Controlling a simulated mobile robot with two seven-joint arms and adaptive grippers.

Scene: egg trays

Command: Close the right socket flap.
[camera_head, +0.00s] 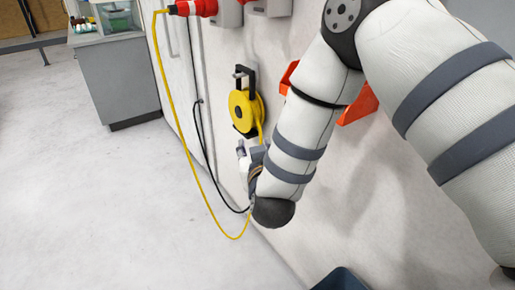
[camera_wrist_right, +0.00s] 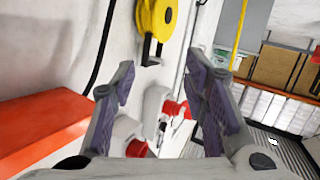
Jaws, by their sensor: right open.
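Two grey sockets with red parts are on the white wall. In the head view the left socket (camera_head: 229,13) and the right socket (camera_head: 270,7) are cut by the top edge, so I cannot tell how their flaps stand. A red plug (camera_head: 193,8) with a yellow cable is at the left socket. In the right wrist view, pale socket housings (camera_wrist_right: 155,104) with red parts show beyond and between the fingers. My right gripper (camera_head: 246,158) is below the yellow reel, near the wall; its fingers (camera_wrist_right: 160,78) are spread and empty. My left gripper is out of view.
A yellow cable reel (camera_head: 243,108) hangs on the wall. An orange-red shelf or bin (camera_head: 357,107) is partly behind my right arm. A yellow cable (camera_head: 190,155) and black cable loop down. A grey cabinet (camera_head: 118,80) stands left; the floor is clear.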

